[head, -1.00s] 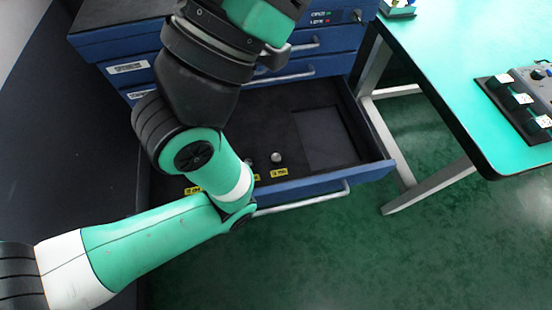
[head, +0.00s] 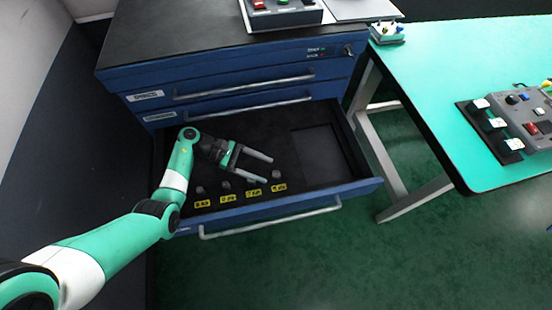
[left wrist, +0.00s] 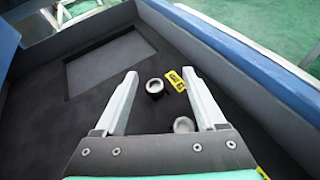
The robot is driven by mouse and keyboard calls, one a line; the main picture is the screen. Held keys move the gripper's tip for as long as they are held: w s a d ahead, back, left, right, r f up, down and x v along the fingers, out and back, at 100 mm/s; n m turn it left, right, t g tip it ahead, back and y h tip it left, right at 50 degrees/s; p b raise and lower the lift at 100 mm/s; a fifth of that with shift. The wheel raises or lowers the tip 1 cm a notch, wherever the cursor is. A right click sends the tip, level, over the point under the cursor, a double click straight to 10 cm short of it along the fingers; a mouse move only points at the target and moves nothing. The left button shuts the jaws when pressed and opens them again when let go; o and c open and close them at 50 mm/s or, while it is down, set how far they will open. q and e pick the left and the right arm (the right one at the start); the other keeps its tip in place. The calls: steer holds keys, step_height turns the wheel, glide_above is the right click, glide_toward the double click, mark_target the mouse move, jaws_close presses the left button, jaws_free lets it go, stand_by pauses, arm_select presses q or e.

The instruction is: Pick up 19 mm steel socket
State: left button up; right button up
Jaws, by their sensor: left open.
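Several small grey steel sockets stand in a row in the open drawer, each with a yellow label on its front side. The label print is too small to read surely, so I cannot tell which is the 19 mm one. The rightmost socket (head: 276,174) has its label (head: 279,187) before it. My left gripper (head: 269,170) is open and empty, its fingers pointing right, close by this socket. In the left wrist view, the same socket (left wrist: 154,87) shows between the open fingers (left wrist: 160,73), and another socket (left wrist: 183,124) lies nearer the right finger. My right gripper is not in view.
The drawer's front wall (head: 330,194) and right wall bound the space around my gripper. A flat dark recess (head: 318,155) lies at the drawer's right. A green-topped table (head: 440,90) with control boxes stands to the right.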

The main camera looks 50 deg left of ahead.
mark_target(274, 174)
arm_select(q)
steer(key=s+a+n, duration=0.1)
steer(key=s+a+n+t+y, duration=0.1)
steer(key=s+a, duration=0.1)
steer(key=s+a+p, duration=0.1)
steer(key=a, duration=0.1)
steer(key=shift+s+a+f+n+t, duration=0.1)
steer(key=shift+s+f+n+t, duration=0.2)
steer(key=shift+s+n, duration=0.1)
steer(key=shift+a+r, duration=0.1)
steer(key=shift+a, duration=0.25)
steer(key=shift+w, duration=0.2)
steer(key=b+x, duration=0.2)
steer(key=x, duration=0.3)
steer(key=shift+w+d+f, duration=0.2)
steer(key=shift+f, duration=0.1)
steer(key=shift+w+d, duration=0.25)
steer(key=shift+w, duration=0.1)
steer(key=shift+f, duration=0.15)
steer(key=b+x, duration=0.1)
steer(key=x, duration=0.1)
steer(key=b+x, duration=0.1)
steer(key=x, duration=0.2)
steer(key=shift+s+f, duration=0.15)
steer(key=shift+f, duration=0.05)
steer(key=shift+r, duration=0.1)
steer(key=shift+c, duration=0.4)
jaws_close()
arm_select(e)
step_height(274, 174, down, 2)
